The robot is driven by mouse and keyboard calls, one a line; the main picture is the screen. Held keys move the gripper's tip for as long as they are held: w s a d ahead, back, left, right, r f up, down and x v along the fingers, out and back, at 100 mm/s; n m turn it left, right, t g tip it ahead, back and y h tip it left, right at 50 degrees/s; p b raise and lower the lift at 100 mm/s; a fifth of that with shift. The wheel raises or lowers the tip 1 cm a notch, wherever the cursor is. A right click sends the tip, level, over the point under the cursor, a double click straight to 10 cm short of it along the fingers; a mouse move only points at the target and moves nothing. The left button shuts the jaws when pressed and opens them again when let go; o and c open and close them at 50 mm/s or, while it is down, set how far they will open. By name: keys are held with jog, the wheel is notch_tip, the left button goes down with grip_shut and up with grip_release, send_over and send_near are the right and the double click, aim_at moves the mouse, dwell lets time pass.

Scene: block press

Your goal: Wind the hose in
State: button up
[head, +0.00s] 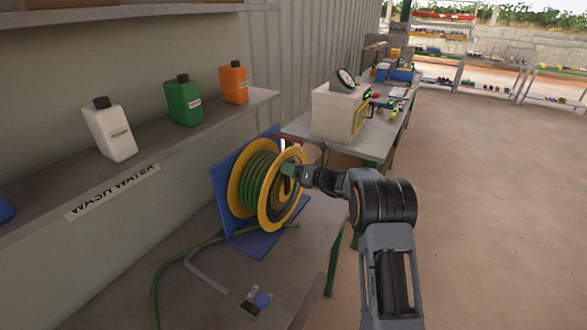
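The hose reel has yellow rims (241,190) and stands against a blue plate (226,178) on the grey bench. Green hose (258,172) is wound on its drum. A loose length of green hose (160,275) runs from the reel across the bench and hangs over its front. My gripper (290,170) is at the near face of the reel, by the upper part of the right rim. A dark upright part, perhaps the crank handle (287,187), shows just below it. The fingers are too small and overlapped to tell whether they are closed on it.
A shelf (215,118) holds white (110,130), green (183,101) and orange (233,83) bottles above a "WASH WATER" label. A grey bent pipe (207,277) and a small blue-knobbed device (260,300) are on the bench. A table with a white machine (338,110) stands behind. The floor at right is clear.

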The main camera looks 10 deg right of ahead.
jog(key=shift+d, duration=0.25)
jog(key=shift+s+d, duration=0.1)
jog(key=shift+d, duration=0.1)
jog(key=b+v, duration=0.3)
jog(key=v, duration=1)
jog(key=shift+s, duration=0.15)
